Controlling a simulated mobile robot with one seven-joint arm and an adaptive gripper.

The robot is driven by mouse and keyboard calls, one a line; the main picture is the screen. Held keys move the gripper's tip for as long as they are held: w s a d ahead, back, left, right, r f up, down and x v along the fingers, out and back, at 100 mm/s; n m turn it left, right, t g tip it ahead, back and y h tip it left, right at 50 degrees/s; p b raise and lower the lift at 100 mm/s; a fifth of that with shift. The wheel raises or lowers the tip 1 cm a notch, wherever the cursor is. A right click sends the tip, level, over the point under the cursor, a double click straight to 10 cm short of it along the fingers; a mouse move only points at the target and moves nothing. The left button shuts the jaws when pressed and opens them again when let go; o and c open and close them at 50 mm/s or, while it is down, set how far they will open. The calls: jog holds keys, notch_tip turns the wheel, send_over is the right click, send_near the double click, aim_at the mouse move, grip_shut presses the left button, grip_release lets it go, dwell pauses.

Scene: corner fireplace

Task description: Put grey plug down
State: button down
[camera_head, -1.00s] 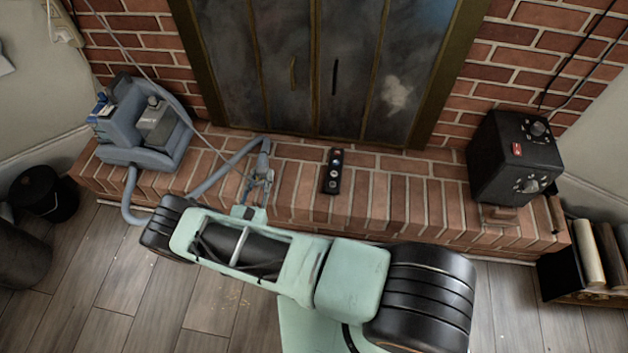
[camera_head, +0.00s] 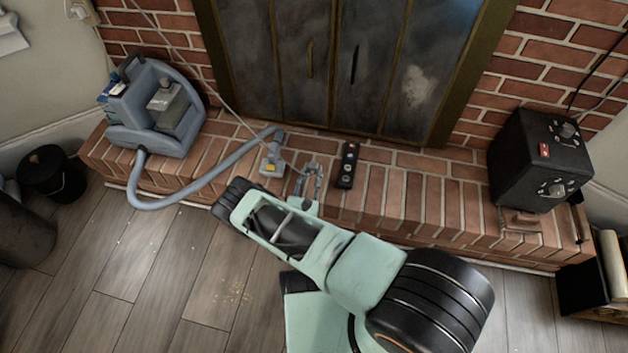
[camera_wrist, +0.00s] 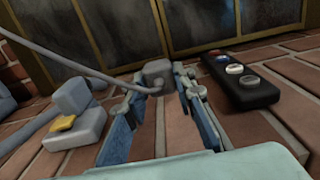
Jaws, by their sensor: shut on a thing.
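The grey plug (camera_wrist: 157,72) is a small block at the end of a grey cord. In the wrist view it sits between the fingertips of my gripper (camera_wrist: 161,84), which is shut on it. In the head view my gripper (camera_head: 310,178) is low over the brick hearth (camera_head: 405,185), between a hose nozzle and a black power strip (camera_head: 348,166). The strip also shows in the wrist view (camera_wrist: 240,82), right of the plug and apart from it. I cannot tell whether the plug touches the bricks.
A grey cleaning machine (camera_head: 155,112) stands on the hearth at left. Its hose ends at the nozzle (camera_head: 272,160) with a yellow button, left of my gripper. A black box with knobs (camera_head: 540,160) stands at right. Fireplace doors (camera_head: 330,65) rise behind. Bare bricks lie right of the strip.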

aim_at(314, 179)
jog(key=shift+w+d+f, duration=0.1)
jog(key=shift+d+f, duration=0.15)
jog(key=shift+f, duration=0.1)
jog(key=shift+d+f+b, duration=0.1)
jog(key=shift+f+b, duration=0.8)
jog(key=shift+f, duration=0.7)
jog(key=shift+f, duration=0.1)
jog(key=c, duration=1.6)
grip_release()
